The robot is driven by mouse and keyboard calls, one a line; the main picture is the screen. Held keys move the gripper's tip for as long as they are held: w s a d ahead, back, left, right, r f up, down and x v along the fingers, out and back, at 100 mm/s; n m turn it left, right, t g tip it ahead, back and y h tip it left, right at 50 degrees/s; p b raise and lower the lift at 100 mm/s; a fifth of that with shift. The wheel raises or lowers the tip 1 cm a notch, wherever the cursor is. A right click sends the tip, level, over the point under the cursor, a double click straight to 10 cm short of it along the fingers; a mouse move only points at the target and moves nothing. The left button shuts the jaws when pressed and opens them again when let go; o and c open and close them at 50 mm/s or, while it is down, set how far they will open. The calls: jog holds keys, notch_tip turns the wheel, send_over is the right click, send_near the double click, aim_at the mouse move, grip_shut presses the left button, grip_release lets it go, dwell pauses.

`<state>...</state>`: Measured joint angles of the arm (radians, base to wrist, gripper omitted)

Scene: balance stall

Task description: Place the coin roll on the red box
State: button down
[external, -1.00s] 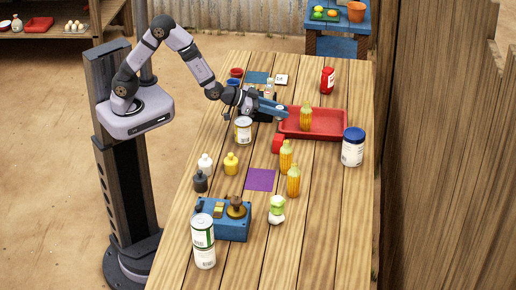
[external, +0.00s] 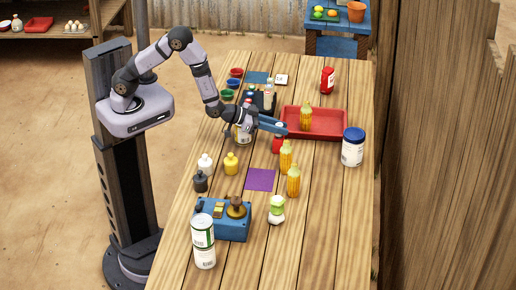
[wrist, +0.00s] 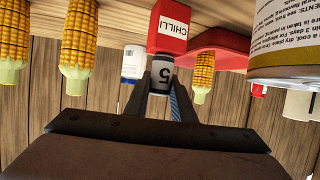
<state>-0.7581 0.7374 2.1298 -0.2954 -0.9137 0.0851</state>
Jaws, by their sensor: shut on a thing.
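The coin roll (wrist: 162,74), a pale cylinder with a dark band and a "5" on it, is between my gripper's fingers (wrist: 162,84) in the wrist view, which shows the scene upside down. My gripper (external: 278,127) is shut on it. The red box (wrist: 172,30), labelled CHILLI, stands on the table; it also shows in the external view (external: 277,146), just under my fingertips. The roll is upright and lines up with the box's top. The two seem to meet, but I cannot tell for sure whether they touch.
A red tray (external: 333,133) with a corn cob (external: 305,119) lies behind. Corn cobs (external: 286,157) stand close on the near right. A purple mat (external: 260,180) lies clear in front.

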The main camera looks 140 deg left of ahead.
dwell(0.3)
jog(key=c, duration=1.9)
grip_release()
jog(key=shift+f, duration=0.2)
jog(key=o, duration=0.4)
jog(key=shift+r, duration=0.1)
jog(key=shift+r, duration=0.15)
jog(key=shift+s+d+r, duration=0.2)
jog(key=shift+s+d, duration=0.05)
jog(key=shift+d, duration=0.25)
jog(key=shift+v, duration=5.4)
